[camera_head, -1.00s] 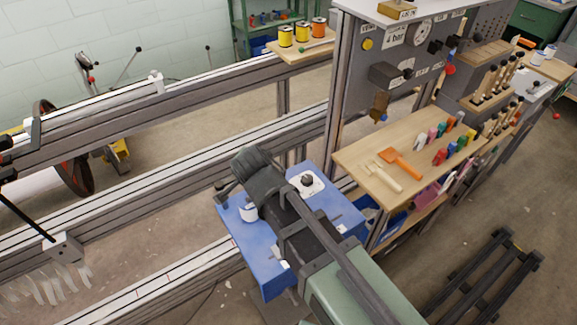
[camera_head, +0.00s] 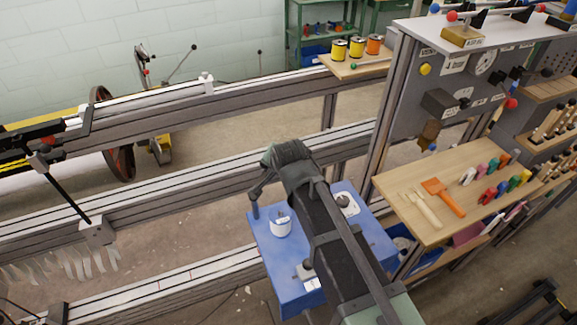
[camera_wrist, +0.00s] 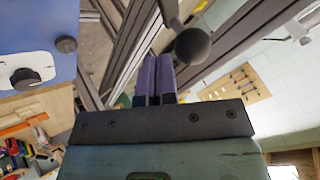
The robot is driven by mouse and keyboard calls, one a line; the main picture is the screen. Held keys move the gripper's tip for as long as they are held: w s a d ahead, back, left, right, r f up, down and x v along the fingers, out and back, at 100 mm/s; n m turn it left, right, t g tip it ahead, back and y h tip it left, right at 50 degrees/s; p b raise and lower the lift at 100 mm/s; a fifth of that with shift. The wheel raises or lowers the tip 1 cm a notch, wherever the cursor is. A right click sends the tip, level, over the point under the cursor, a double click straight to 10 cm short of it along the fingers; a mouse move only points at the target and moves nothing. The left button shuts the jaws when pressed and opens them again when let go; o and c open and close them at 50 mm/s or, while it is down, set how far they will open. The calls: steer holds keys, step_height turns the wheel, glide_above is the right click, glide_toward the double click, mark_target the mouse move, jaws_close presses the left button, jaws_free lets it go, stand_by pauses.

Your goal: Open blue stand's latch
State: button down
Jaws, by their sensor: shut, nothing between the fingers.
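The blue stand (camera_head: 275,262) is below my arm in the head view, partly covered by it. On its top are a white cup-like part (camera_head: 281,227) and a white plate with a dark knob (camera_head: 347,203). The wrist view shows the stand's blue face (camera_wrist: 52,18), with the white plate (camera_wrist: 45,62) and its black knob (camera_wrist: 25,78) at left. I cannot tell which part is the latch. My gripper (camera_wrist: 158,60) has its two purple fingers together, with nothing between them. A dark ball on a rod (camera_wrist: 192,46) appears just right of the fingertips; contact cannot be told.
Metal rails (camera_head: 180,185) run along the left of the stand. A wooden tool shelf (camera_head: 440,225) with an orange tool (camera_head: 442,197) stands at its right, below a grey control panel (camera_head: 440,75). Open floor lies between the rails.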

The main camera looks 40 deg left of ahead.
steer(key=shift+a, duration=0.25)
steer(key=shift+d, duration=0.1)
stand_by(0.4)
steer(key=w+d+r+p, duration=0.1)
steer(key=d+r+p, duration=0.6)
steer(key=d, duration=0.2)
steer(key=shift+w+d, duration=0.25)
